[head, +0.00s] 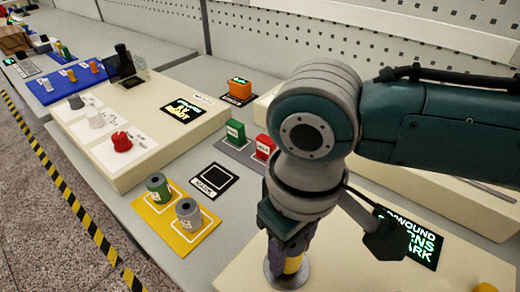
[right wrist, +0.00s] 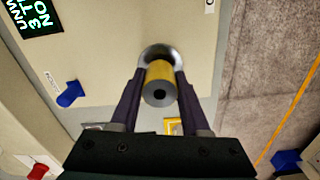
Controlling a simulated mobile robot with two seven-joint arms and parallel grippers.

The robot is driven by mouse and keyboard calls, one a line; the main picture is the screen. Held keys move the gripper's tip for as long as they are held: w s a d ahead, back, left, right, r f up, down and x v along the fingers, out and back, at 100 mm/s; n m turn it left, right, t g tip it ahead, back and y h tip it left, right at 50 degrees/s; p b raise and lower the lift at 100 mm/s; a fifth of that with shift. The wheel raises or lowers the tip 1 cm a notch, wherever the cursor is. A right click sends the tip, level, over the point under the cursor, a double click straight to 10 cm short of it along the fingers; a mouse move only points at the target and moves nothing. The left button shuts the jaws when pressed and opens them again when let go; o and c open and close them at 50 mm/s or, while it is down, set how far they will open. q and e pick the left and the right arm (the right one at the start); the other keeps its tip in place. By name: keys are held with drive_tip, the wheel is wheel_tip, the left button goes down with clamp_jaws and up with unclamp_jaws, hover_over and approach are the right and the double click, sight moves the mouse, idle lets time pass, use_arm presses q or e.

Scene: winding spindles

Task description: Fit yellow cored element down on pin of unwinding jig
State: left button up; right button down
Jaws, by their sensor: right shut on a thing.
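The yellow cored element (head: 293,263) is a short yellow cylinder; in the right wrist view it (right wrist: 160,74) shows a grey end with a dark centre hole. My right gripper (head: 290,258) is shut on it, one dark finger on each side. Right behind the element is the round metal base of the unwinding jig (head: 287,281), also in the right wrist view (right wrist: 155,51). The pin is hidden, and I cannot tell whether the element rests on the base or is slightly above it. My left gripper is not in view.
A yellow mat (head: 174,226) holds two cored spools to the left. A black square pad (head: 209,180) and green (head: 235,132) and red (head: 264,146) blocks stand behind. A lit sign (head: 410,238) lies right of the jig. Striped tape (head: 85,218) marks the floor edge.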

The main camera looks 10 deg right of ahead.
drive_tip(key=shift+f+b, duration=0.4)
drive_tip(key=shift+f, duration=0.4)
drive_tip(key=shift+c, duration=1.5)
unclamp_jaws()
wheel_tip(320, 180, up, 10)
drive_tip(key=shift+p, duration=0.85)
